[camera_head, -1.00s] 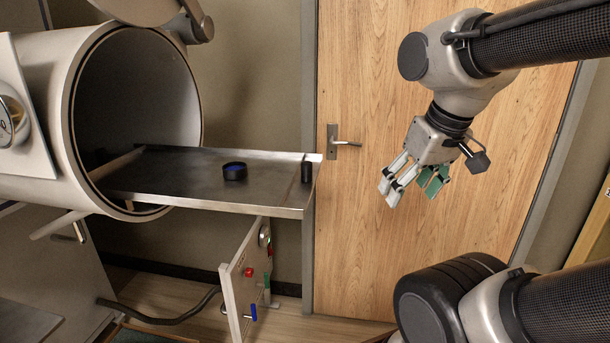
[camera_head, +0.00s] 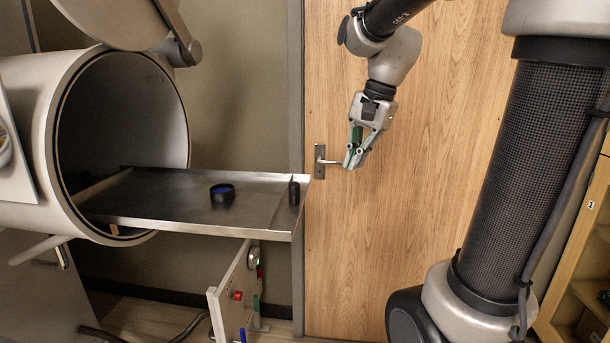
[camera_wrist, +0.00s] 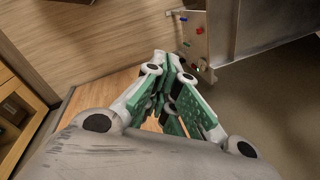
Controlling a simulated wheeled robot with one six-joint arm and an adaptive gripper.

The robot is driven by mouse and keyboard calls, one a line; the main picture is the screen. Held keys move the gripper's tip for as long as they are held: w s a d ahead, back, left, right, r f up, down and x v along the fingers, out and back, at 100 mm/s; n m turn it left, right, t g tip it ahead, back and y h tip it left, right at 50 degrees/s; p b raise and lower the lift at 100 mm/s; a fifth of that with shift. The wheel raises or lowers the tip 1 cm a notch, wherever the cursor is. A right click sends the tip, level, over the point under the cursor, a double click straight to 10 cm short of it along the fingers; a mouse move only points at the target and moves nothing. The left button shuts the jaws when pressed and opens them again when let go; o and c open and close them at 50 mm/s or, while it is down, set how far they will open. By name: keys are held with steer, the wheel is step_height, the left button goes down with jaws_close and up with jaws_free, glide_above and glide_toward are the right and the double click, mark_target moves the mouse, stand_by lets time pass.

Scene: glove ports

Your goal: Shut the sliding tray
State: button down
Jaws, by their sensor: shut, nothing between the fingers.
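The sliding tray (camera_head: 150,200) is a flat metal tray pulled out to the right from the round mouth of a white cylindrical chamber (camera_head: 85,70). The tray also shows at the top right of the wrist view (camera_wrist: 250,25). My gripper (camera_head: 352,165) is shut and empty, right of the tray's outer end and slightly above it, in front of the wooden door. In the wrist view its green-padded fingers (camera_wrist: 163,60) meet.
A round chamber door (camera_head: 115,15) hangs open above the mouth. A panel with coloured knobs (camera_head: 230,297) stands below the tray. A door handle (camera_head: 320,162) is just behind my gripper. A wooden shelf (camera_head: 585,240) is at the right.

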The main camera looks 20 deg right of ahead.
mark_target(305, 186)
steer(key=w+a+r+m+y, duration=0.1)
steer(key=w+a+r+m, duration=0.15)
steer(key=r+m, duration=0.45)
steer(key=w+a+f+m, duration=0.1)
steer(key=a+f, duration=0.1)
steer(key=f, duration=0.2)
steer(key=w+a+f+m, duration=0.1)
steer(key=a+f+m, duration=0.1)
steer(key=f, duration=0.2)
steer(key=w+a+f+m, duration=0.1)
steer(key=a+f, duration=0.1)
steer(key=f, duration=0.2)
steer(key=shift+w+m+y, duration=0.2)
steer(key=shift+m+y, duration=0.1)
steer(key=shift+m, duration=0.1)
steer(key=shift+w+a, duration=0.3)
steer(key=shift+a, duration=0.15)
